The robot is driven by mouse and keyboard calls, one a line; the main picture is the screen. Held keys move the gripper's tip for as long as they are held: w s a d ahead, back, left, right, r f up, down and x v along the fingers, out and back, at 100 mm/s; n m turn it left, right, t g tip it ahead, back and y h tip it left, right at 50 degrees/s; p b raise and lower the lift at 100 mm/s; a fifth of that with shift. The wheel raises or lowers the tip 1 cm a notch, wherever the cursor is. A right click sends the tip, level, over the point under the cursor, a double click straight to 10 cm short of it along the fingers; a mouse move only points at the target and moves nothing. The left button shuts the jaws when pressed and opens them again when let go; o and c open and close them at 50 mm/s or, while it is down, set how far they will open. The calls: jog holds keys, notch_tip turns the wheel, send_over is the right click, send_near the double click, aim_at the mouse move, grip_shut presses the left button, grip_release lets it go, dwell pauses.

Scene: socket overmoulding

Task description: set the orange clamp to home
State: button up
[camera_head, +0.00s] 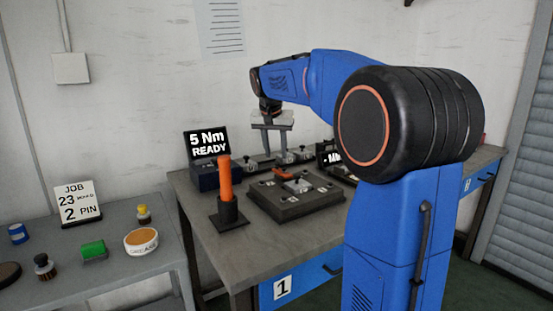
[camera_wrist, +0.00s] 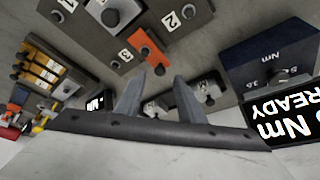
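The orange clamp (camera_head: 283,173) is a small bar on the dark fixture plate (camera_head: 270,205), beside a grey block (camera_head: 298,185). In the wrist view the orange clamp (camera_wrist: 152,50) lies slanted, with a dark round knob near its lower end and printed numbers around it. My gripper (camera_head: 275,151) hangs fingers-down behind the fixture, over the row of small metal parts. In the wrist view my gripper (camera_wrist: 159,76) has its two fingers apart with nothing between them. It is not touching the clamp.
An orange-handled tool (camera_head: 226,180) stands upright in a black holder at the fixture's left. The "5 Nm READY" display (camera_head: 208,143) stands behind it. A dark rail with metal parts (camera_head: 283,158) runs behind the fixture. The table's front left corner (camera_head: 235,272) is bare.

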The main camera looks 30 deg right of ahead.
aim_at(277, 163)
jog(key=shift+x, duration=1.8)
jog(key=shift+c, duration=0.3)
grip_shut()
jog(key=shift+s, duration=1.5)
jog(key=shift+o, duration=0.3)
grip_release()
jog(key=shift+s, duration=0.1)
jog(key=v, duration=1.7)
jog(key=shift+r, duration=0.25)
